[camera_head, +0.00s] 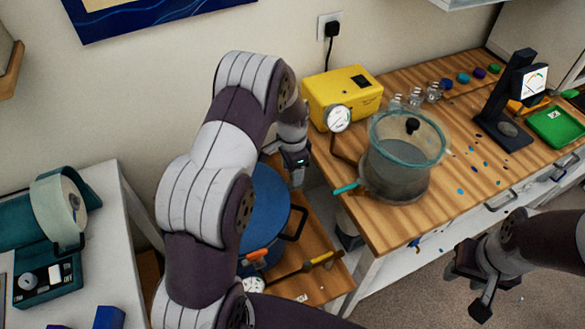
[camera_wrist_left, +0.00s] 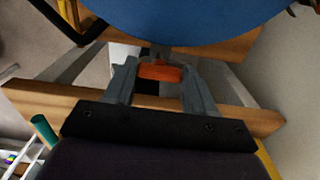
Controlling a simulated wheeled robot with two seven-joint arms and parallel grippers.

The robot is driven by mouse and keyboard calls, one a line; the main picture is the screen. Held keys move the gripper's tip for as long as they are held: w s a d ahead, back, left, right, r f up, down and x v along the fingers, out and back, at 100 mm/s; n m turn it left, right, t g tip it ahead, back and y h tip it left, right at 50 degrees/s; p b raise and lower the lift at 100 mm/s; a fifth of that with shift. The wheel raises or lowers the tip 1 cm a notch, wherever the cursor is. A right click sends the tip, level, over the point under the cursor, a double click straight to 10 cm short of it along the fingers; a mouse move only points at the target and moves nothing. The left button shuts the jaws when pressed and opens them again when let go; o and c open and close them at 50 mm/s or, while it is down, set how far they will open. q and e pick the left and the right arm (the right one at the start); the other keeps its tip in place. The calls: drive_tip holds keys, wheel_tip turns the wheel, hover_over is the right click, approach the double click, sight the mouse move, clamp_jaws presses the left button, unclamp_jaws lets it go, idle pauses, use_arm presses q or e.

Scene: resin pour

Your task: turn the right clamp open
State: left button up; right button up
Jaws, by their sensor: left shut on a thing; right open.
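The blue pot (camera_head: 268,205) stands on the low wooden shelf in the middle, partly hidden behind my left arm. My left gripper (camera_head: 297,178) is at the pot's far right edge. In the left wrist view an orange clamp (camera_wrist_left: 160,72) sits between the fingers of my left gripper (camera_wrist_left: 159,80), which is shut on it, just below the blue pot (camera_wrist_left: 185,22). In the head view this clamp is hidden by the gripper. Another orange clamp (camera_head: 256,256) shows at the pot's near side. My right gripper (camera_head: 470,283) is open and empty above the floor at lower right.
The wooden bench (camera_head: 375,225) holds a yellow pump (camera_head: 342,92), a clear chamber with a teal rim (camera_head: 400,170) and a black stand (camera_head: 503,110). A brush-like tool (camera_head: 305,266) lies beside the pot. A black pot handle (camera_head: 298,222) sticks out near my left gripper.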

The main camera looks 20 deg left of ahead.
use_arm(q)
drive_tip(key=o, duration=1)
drive_tip(key=shift+w+r, duration=0.1)
drive_tip(key=shift+o, duration=0.2)
wheel_tip(320, 180, up, 13)
drive_tip(key=b, duration=0.2)
drive_tip(key=shift+f, duration=0.2)
